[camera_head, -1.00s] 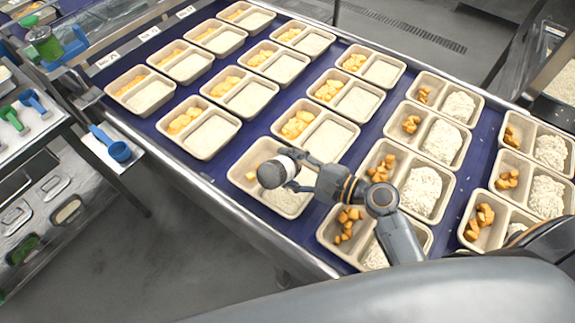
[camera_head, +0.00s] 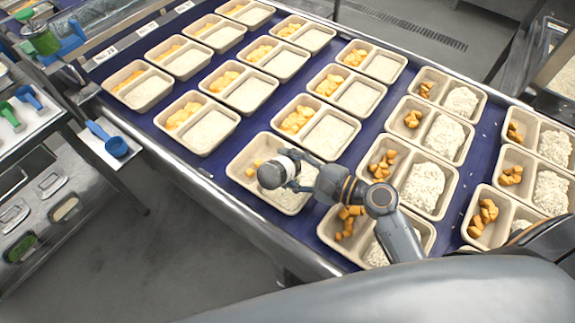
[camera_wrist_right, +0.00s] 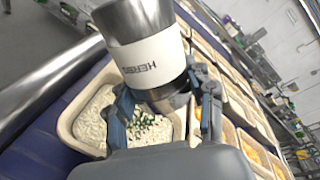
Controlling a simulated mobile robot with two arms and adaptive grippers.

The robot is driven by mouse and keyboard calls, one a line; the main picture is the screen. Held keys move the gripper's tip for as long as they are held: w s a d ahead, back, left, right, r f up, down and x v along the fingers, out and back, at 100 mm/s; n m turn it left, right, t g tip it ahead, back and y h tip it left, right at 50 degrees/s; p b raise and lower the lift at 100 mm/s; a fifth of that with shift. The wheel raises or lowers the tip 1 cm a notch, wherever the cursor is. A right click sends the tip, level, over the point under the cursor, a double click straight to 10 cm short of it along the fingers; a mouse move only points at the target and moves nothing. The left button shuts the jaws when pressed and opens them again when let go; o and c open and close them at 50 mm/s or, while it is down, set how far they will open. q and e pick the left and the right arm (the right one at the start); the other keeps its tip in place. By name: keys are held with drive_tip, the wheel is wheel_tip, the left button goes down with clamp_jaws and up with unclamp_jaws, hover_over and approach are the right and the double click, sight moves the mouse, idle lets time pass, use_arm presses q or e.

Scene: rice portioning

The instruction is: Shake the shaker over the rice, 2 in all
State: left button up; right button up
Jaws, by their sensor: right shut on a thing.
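My right gripper (camera_head: 300,175) is shut on the herb shaker, a metal cylinder with a white band lettered "HERBS". The shaker (camera_head: 271,174) is tilted above a two-part tray (camera_head: 234,172) in the near row. In the right wrist view the shaker (camera_wrist_right: 150,58) sits between the fingers of the gripper (camera_wrist_right: 165,108). Below it, the rice (camera_wrist_right: 96,118) has dark green flecks near the shaker and the finger. The shaker and gripper hide part of this tray. Orange-yellow pieces lie in its other compartment. My left gripper is not in view.
Several similar trays stand in rows on the blue belt (camera_head: 222,165), close around the shaker. Those at right hold mounded rice and orange chunks.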

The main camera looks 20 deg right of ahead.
drive_tip(key=shift+r+p, duration=0.95)
drive_tip(key=shift+r, duration=0.4)
wheel_tip(320, 180, up, 5)
drive_tip(key=p, duration=0.5)
drive_tip(key=shift+r, duration=0.1)
drive_tip(key=shift+n, duration=0.5)
drive_tip(key=n, duration=0.2)
drive_tip(key=n+h+b, duration=0.1)
drive_tip(key=n, duration=0.1)
drive_tip(key=shift+r+t, duration=0.3)
drive_tip(key=shift+t, duration=0.1)
drive_tip(key=shift+r+n+h, duration=0.2)
drive_tip(key=shift+n+h, duration=0.2)
drive_tip(key=shift+n, duration=0.6)
drive_tip(key=n, duration=0.1)
drive_tip(key=n+t, duration=0.1)
drive_tip(key=n, duration=0.1)
drive_tip(key=shift+r+n+h, duration=0.3)
drive_tip(key=shift+r+h, duration=0.1)
drive_tip(key=n, duration=0.2)
drive_tip(key=r+n+t+h, duration=0.1)
drive_tip(key=n, duration=0.2)
drive_tip(key=shift+t, duration=0.3)
drive_tip(key=n, duration=0.3)
drive_tip(key=r+n+t, duration=0.1)
drive_tip(key=n, duration=0.2)
